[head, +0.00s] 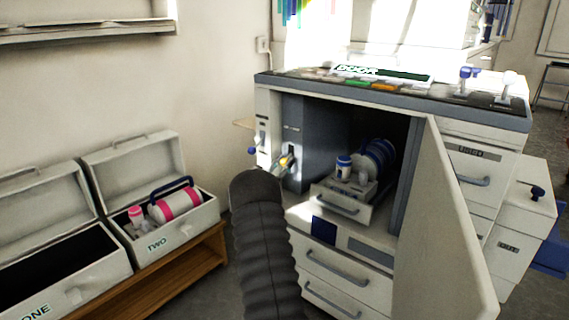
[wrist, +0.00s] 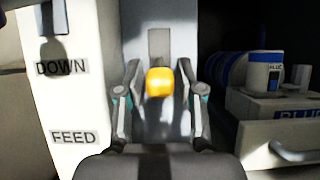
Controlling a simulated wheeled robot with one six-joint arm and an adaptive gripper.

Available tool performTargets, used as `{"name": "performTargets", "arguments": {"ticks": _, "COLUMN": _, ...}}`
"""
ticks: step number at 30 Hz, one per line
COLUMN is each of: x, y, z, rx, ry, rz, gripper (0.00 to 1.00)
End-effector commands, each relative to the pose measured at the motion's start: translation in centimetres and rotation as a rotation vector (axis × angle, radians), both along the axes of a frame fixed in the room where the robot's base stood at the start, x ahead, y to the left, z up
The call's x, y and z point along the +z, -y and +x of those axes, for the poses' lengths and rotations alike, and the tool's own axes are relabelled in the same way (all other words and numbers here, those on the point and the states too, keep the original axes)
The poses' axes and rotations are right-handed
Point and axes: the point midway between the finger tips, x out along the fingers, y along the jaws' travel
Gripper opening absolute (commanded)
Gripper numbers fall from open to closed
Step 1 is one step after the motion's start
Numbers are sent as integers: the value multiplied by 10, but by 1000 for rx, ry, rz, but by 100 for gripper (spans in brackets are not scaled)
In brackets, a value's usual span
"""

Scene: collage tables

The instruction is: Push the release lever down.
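In the head view the knob (head: 285,161) is small and partly hidden by my gripper. My gripper (wrist: 160,68) is open, with one finger on each side of the knob in the picture. Gaps show between the knob and both fingers. I cannot tell how deep the knob sits between them. A label on the grey panel (head: 292,127) is too small to read.
A white panel (wrist: 80,105) at left reads DOWN and FEED and carries a dark-knobbed lever (wrist: 53,48). Right of the slot are an open drawer (head: 340,204) with a blue-capped jar, and an open cabinet door (head: 445,220). Open boxes (head: 185,222) stand at left.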

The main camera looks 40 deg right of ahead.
Motion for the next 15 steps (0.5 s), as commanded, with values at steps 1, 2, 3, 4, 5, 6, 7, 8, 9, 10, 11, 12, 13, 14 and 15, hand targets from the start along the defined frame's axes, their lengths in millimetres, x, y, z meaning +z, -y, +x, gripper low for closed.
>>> {"name": "performTargets", "arguments": {"ticks": 1, "x": -1, "y": -3, "z": 0, "rx": 1, "ry": 0, "rz": 0, "gripper": 38}}
{"name": "performTargets", "arguments": {"ticks": 2, "x": -2, "y": -5, "z": 0, "rx": 1, "ry": 0, "rz": 0, "gripper": 38}}
{"name": "performTargets", "arguments": {"ticks": 3, "x": -4, "y": -8, "z": 0, "rx": 2, "ry": -1, "rz": 0, "gripper": 38}}
{"name": "performTargets", "arguments": {"ticks": 4, "x": -6, "y": -11, "z": 0, "rx": 3, "ry": -2, "rz": 1, "gripper": 38}}
{"name": "performTargets", "arguments": {"ticks": 5, "x": -8, "y": -15, "z": 0, "rx": 3, "ry": -2, "rz": 1, "gripper": 38}}
{"name": "performTargets", "arguments": {"ticks": 6, "x": -11, "y": -21, "z": -1, "rx": 3, "ry": -2, "rz": 1, "gripper": 38}}
{"name": "performTargets", "arguments": {"ticks": 7, "x": -14, "y": -26, "z": -1, "rx": 3, "ry": -2, "rz": 1, "gripper": 38}}
{"name": "performTargets", "arguments": {"ticks": 8, "x": -17, "y": -31, "z": -2, "rx": 4, "ry": -2, "rz": 3, "gripper": 38}}
{"name": "performTargets", "arguments": {"ticks": 9, "x": -21, "y": -38, "z": -2, "rx": 3, "ry": -3, "rz": 2, "gripper": 38}}
{"name": "performTargets", "arguments": {"ticks": 10, "x": -24, "y": -44, "z": -3, "rx": 3, "ry": -3, "rz": 2, "gripper": 38}}
{"name": "performTargets", "arguments": {"ticks": 11, "x": -27, "y": -49, "z": -3, "rx": 4, "ry": -3, "rz": 2, "gripper": 38}}
{"name": "performTargets", "arguments": {"ticks": 12, "x": -30, "y": -56, "z": -4, "rx": 4, "ry": -2, "rz": 1, "gripper": 38}}
{"name": "performTargets", "arguments": {"ticks": 13, "x": -33, "y": -61, "z": -5, "rx": 3, "ry": -3, "rz": 3, "gripper": 38}}
{"name": "performTargets", "arguments": {"ticks": 14, "x": -36, "y": -66, "z": -6, "rx": 3, "ry": -3, "rz": 2, "gripper": 38}}
{"name": "performTargets", "arguments": {"ticks": 15, "x": -39, "y": -73, "z": -6, "rx": 2, "ry": -2, "rz": 1, "gripper": 38}}
